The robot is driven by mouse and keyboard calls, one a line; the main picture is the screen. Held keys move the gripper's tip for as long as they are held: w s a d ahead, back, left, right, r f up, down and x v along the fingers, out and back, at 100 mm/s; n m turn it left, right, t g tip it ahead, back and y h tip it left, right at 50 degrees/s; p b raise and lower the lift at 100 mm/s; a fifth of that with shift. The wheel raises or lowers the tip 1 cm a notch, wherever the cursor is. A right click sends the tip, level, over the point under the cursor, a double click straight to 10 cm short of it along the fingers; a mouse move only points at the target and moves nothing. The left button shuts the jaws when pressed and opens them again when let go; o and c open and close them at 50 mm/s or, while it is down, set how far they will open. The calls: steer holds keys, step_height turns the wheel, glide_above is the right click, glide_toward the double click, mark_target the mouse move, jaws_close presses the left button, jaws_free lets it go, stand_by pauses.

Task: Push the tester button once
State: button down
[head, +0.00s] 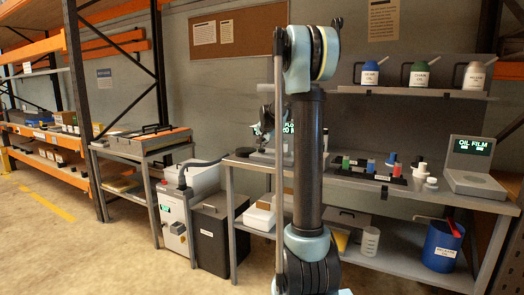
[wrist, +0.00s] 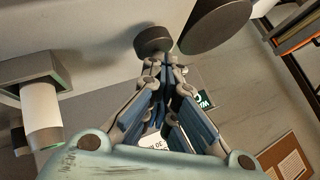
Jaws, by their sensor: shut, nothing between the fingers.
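In the wrist view my gripper (wrist: 161,64) is shut and empty, its fingertips together. They point at a small dark round button-like piece (wrist: 153,40) and overlap its lower edge; I cannot tell whether they touch. A larger dark round piece (wrist: 215,25) is just to the right. A dark screen with bright letters (wrist: 204,101) shows partly behind the fingers. In the head view a tester with a lit screen (head: 288,128) stands on the bench, mostly hidden by my arm. Another tester, reading OIL FILM (head: 470,146), stands at the bench's right end.
The bench (head: 450,190) carries red, blue and green pieces (head: 372,165) and white containers (head: 421,172). Lidded jars (head: 420,76) stand on the shelf above. A blue bucket (head: 442,247) is below. In the wrist view a white cylinder (wrist: 41,105) is at left.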

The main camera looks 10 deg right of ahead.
steer(key=shift+r, duration=1.3)
steer(key=shift+r, duration=2.55)
steer(key=n+g, duration=0.2)
glide_toward(263, 149)
steer(key=s, duration=0.8)
steer(key=s+f+n+g, duration=0.1)
steer(key=s+f+n, duration=0.35)
steer(key=s, duration=1.15)
steer(key=s+f+n+g, duration=0.1)
steer(key=s+f+g, duration=0.1)
steer(key=s+f, duration=0.7)
steer(key=s+f+n+g, duration=0.1)
steer(key=s+f+g, duration=0.1)
steer(key=s+f, duration=0.7)
steer(key=s, duration=0.8)
steer(key=shift+s+a+f+n, duration=0.15)
steer(key=shift+s+f+n, duration=0.05)
steer(key=shift+f+n, duration=0.2)
